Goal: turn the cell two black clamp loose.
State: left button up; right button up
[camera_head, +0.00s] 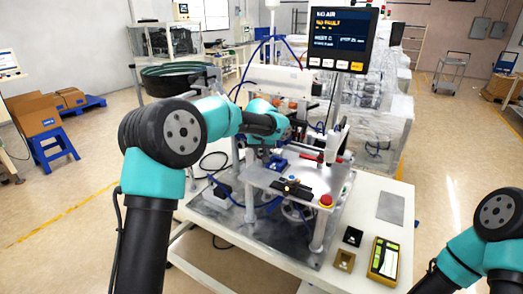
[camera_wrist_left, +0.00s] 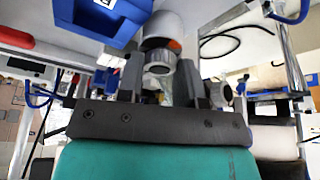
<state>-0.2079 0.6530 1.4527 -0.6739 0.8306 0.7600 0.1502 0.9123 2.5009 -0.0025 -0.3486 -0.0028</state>
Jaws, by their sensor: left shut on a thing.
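My left arm reaches over the machine table in the head view, and its fingertips are hidden there. In the left wrist view the left gripper (camera_wrist_left: 159,68) has its two dark fingers closed around a grey round part (camera_wrist_left: 158,82). A pale rounded body with an orange spot is just beyond it. I cannot tell whether the held part belongs to the cell two black clamp. A black clamp-like piece (camera_head: 292,187) lies on the bright plate in the head view, apart from the arm. My right arm enters at the lower right; its gripper is out of view.
A blue bin (camera_wrist_left: 105,18) is close to the fingers in the left wrist view. A red button (camera_head: 326,200) tops a post at the plate's front corner. A yellow-black device (camera_head: 384,259) lies on the white table. A monitor (camera_head: 338,36) stands behind.

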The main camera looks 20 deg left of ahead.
pick_arm(q)
jog(key=n, duration=0.2)
jog(key=n+y, duration=0.1)
jog(key=n, duration=0.1)
jog(key=shift+d+n+g+y, duration=0.15)
jog(key=shift+n+g+y, duration=0.15)
dwell(0.4)
jog(key=o, duration=0.9)
jog(key=v, duration=1.7)
jog(key=shift+w+r, duration=0.1)
jog(key=shift+r, duration=0.15)
